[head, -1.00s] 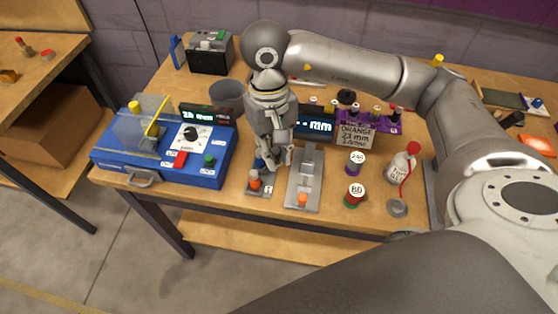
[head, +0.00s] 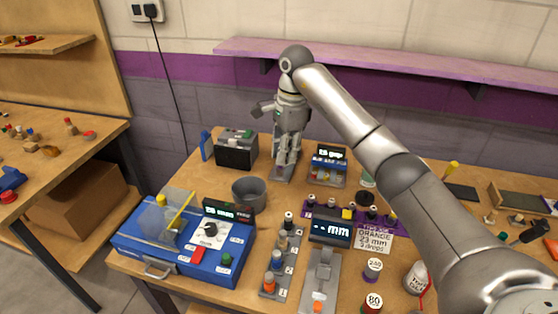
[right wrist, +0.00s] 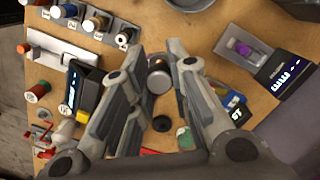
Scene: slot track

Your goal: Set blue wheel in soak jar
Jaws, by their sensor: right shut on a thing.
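My right gripper (head: 287,162) points down over the far side of the table. In the right wrist view its fingers (right wrist: 158,62) close around a small silver-grey and brown round piece (right wrist: 158,80); no blue shows on it. A blue-topped wheel (head: 277,259) stands in the grey numbered rack (head: 265,293), between an orange one and others; it also shows in the right wrist view (right wrist: 67,9). A clear jar with a greenish tint (head: 368,179), likely the soak jar, stands right of the gripper, partly hidden by my arm. My left gripper is not in view.
A grey bowl (head: 249,193) and blue machine (head: 180,253) stand left. A black box (head: 236,150) is beside the gripper. A small display unit (head: 328,165), dark disc (head: 363,198) and purple rack (head: 330,209) lie right. A wall shelf (head: 400,62) is behind.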

